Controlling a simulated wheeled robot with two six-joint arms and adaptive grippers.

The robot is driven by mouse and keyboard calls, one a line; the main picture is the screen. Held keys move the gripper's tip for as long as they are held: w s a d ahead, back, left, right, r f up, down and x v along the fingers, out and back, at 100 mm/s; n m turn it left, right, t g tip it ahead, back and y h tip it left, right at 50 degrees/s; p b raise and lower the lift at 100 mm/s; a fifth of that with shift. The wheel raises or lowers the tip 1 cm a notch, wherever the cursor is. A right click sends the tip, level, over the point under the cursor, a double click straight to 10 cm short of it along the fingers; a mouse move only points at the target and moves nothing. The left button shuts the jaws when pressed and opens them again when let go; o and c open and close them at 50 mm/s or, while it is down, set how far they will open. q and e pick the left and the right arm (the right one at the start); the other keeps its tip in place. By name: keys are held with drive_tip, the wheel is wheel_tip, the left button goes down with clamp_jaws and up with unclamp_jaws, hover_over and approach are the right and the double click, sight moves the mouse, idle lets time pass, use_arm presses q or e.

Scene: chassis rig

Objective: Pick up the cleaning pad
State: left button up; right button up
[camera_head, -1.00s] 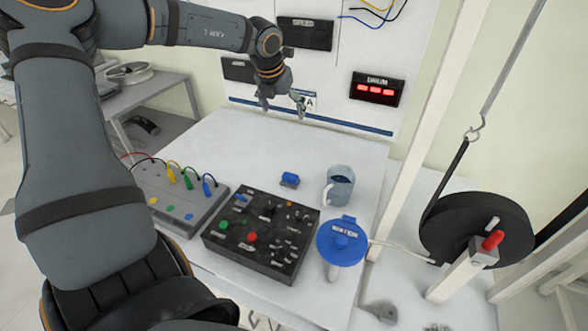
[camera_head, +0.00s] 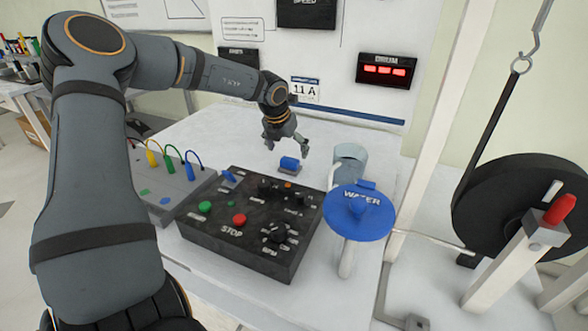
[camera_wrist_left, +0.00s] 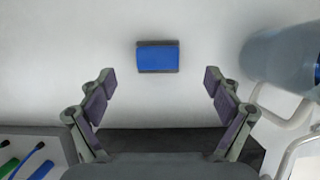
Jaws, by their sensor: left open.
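The cleaning pad is a small blue block with a grey base (camera_head: 289,164), lying on the white table behind the black control box. It also shows in the left wrist view (camera_wrist_left: 157,57), above the middle, ahead of the fingertips and between their lines. My left gripper (camera_head: 287,146) is open and empty. It hangs just above and behind the pad in the head view, apart from it. Its two fingers also show spread wide in the left wrist view (camera_wrist_left: 158,88). My right gripper is not in view.
A grey-blue mug (camera_head: 350,158) stands right of the pad, with a blue WATER-labelled disc (camera_head: 358,211) in front. The black control box (camera_head: 250,226) lies in front of the pad. A grey cable panel (camera_head: 166,184) is at left. The white table (camera_head: 215,133) is clear left of the pad.

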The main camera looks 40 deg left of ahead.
sight(289, 159)
use_arm(q)
drive_tip(key=shift+w+a+f, duration=0.1)
drive_tip(key=shift+w+f, duration=0.15)
drive_tip(key=shift+f, duration=0.3)
drive_tip(key=x, duration=0.4)
drive_tip(key=shift+a+f, duration=0.15)
drive_tip(key=shift+f, duration=0.05)
drive_tip(key=shift+w+f, duration=0.1)
drive_tip(key=shift+f, duration=0.25)
drive_tip(key=shift+r, duration=0.1)
drive_tip(key=c, duration=1.2)
drive_tip(key=shift+c, duration=0.2)
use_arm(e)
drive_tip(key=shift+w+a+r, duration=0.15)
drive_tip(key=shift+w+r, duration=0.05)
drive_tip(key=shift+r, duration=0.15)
